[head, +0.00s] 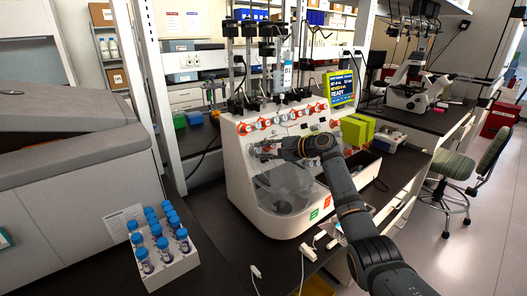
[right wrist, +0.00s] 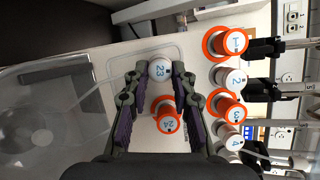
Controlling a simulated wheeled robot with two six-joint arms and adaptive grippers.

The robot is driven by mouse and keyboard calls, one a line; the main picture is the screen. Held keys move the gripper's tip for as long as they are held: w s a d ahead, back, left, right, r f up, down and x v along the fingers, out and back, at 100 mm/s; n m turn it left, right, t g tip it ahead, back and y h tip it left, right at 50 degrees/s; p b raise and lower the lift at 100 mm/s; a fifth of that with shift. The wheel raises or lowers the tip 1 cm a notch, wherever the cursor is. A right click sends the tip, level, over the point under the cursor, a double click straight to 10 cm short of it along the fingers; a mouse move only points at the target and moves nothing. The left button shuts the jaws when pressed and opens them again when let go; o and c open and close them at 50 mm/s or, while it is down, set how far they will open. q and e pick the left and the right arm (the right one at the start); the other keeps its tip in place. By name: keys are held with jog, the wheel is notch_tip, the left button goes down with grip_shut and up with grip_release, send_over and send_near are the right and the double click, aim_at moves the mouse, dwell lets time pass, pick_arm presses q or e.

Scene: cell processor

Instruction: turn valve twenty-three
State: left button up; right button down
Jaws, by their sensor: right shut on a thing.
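Valve twenty-three, a white round knob marked 23 (right wrist: 160,70), shows in the right wrist view between the fingertips of my right gripper (right wrist: 158,76). The gripper is shut on it. Valve twenty-four, an orange-rimmed knob (right wrist: 167,115), sits just behind it, between the finger bases and nearer the palm in the picture. In the head view my right gripper (head: 273,152) is at the front face of the white cell processor (head: 239,185), below the upper row of valves, and it hides much of the knob it holds. My left gripper is not in view.
Orange and white valves marked 1 (right wrist: 235,41), 2 (right wrist: 232,80), 3 and 4 line up right of the gripper in the wrist view. A clear bowl (head: 288,188) is below the gripper. A rack of blue-capped tubes (head: 165,262) stands left. A screen (head: 341,88) reads READY.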

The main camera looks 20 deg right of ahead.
jog(key=shift+n+g, duration=0.4)
jog(key=shift+n, duration=0.6)
jog(key=shift+h, duration=0.3)
jog(key=c, duration=1.1)
grip_release()
jog(key=shift+r, duration=0.1)
jog(key=shift+s+d+r, duration=0.1)
jog(key=shift+s+d, duration=0.1)
jog(key=shift+d, duration=0.1)
jog(key=v, duration=1.1)
jog(key=shift+s, duration=0.1)
